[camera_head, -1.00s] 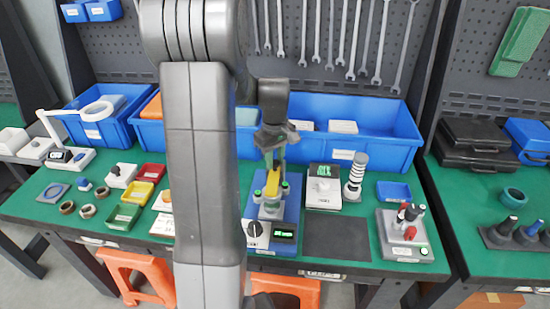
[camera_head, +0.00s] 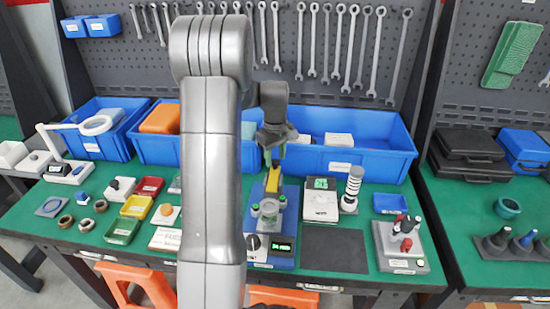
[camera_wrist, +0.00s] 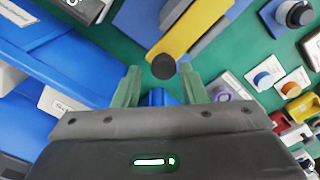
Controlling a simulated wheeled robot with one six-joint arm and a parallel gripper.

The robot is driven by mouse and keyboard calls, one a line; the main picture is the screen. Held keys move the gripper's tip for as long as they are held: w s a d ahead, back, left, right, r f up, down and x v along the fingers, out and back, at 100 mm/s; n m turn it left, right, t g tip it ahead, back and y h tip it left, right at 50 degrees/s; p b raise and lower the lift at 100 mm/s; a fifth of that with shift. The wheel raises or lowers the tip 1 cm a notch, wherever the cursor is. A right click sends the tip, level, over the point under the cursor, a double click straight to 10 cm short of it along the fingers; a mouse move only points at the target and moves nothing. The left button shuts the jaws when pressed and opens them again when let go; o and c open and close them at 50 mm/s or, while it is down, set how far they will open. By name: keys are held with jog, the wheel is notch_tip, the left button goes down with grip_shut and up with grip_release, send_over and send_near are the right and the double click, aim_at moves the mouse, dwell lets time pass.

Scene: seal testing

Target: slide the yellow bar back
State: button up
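The yellow bar (camera_head: 273,181) lies on the blue-based test device (camera_head: 287,251) at the middle of the bench. In the wrist view the yellow bar (camera_wrist: 194,27) slants from the top right down to a round black knob (camera_wrist: 163,66) at its near end. My gripper (camera_head: 275,160) is above the back of the device. In the wrist view its two green fingers (camera_wrist: 158,69) are spread apart, with the knob showing between their tips. I cannot tell whether either finger touches the knob. My arm covers part of the device's left side in the head view.
A long blue bin (camera_head: 370,160) stands close behind the device. A white block with a green display (camera_head: 320,205) and a striped cylinder (camera_head: 351,188) stand to its right. Small coloured trays (camera_head: 137,206) are on the left. A dark mat (camera_head: 335,248) lies bare at the front.

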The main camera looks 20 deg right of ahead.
jog(key=shift+o, duration=0.6)
jog(key=shift+f, duration=0.1)
notch_tip(320, 180, up, 14)
jog(key=b, duration=0.1)
jog(key=shift+f, duration=0.1)
notch_tip(320, 180, down, 14)
jog(key=shift+s+a+f+p, duration=0.1)
jog(key=shift+p, duration=0.45)
jog(key=shift+s+a+r, duration=0.2)
jog(key=shift+s+a, duration=0.05)
jog(key=shift+s, duration=0.25)
